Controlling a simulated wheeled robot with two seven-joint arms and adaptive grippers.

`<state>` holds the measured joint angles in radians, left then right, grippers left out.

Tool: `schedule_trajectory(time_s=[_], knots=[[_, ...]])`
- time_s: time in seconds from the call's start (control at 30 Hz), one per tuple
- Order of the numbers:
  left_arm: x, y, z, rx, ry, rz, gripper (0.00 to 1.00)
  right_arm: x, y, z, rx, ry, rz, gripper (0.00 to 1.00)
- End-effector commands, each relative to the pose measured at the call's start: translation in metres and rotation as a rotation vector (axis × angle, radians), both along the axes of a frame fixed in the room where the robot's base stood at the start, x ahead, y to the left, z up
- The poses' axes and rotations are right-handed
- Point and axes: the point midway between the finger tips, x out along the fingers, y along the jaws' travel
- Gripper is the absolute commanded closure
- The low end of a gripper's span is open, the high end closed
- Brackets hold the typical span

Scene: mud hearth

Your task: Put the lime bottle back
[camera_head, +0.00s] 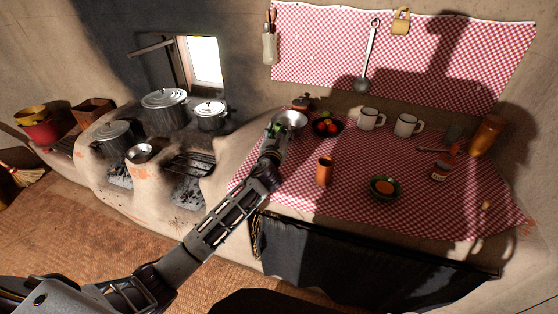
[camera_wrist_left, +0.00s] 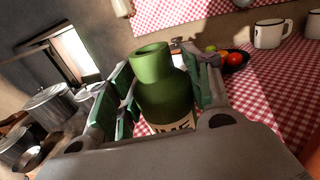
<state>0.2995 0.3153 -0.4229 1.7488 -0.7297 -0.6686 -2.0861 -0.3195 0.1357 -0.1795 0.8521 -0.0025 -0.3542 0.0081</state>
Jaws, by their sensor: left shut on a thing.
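The lime bottle (camera_wrist_left: 165,92) is green with a narrower neck and a pale label reading "ME" at its visible lower part. My left gripper (camera_head: 277,133) is shut on it, with a green-padded finger on each side in the left wrist view (camera_wrist_left: 160,95). The bottle is mostly hidden there by the gripper. I cannot tell whether its base touches the cloth. My right gripper is not in view.
A dark bowl of fruit (camera_head: 327,127), two white mugs (camera_head: 367,119), an orange cup (camera_head: 324,171), a green bowl (camera_head: 384,188) and a small jar (camera_head: 441,171) stand on the cloth. An amber bottle (camera_head: 487,136) stands far right. The stove with pots (camera_head: 164,108) is left.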

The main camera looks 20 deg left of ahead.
Motion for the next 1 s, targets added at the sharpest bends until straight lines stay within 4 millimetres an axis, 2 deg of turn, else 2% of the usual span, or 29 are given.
schedule_trajectory(time_s=[0.13, 0.2, 0.33, 0.47, 0.83, 1.0], knots=[[0.000, 0.000, -0.022, -0.002, 0.004, 0.000, 0.77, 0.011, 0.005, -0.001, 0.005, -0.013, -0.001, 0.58], [0.000, 0.000, -0.033, -0.001, 0.003, 0.001, 0.77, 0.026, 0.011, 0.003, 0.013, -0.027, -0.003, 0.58], [0.000, 0.000, -0.047, -0.001, 0.003, 0.000, 0.77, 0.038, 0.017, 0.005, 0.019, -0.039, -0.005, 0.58], [0.000, 0.000, -0.054, -0.001, 0.000, 0.000, 0.77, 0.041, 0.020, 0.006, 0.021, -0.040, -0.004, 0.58], [0.000, 0.000, -0.055, -0.001, 0.000, 0.000, 0.77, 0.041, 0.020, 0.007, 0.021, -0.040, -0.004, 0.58], [0.000, -0.001, -0.070, 0.000, 0.004, 0.000, 0.77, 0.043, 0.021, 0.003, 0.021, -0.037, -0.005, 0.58]])
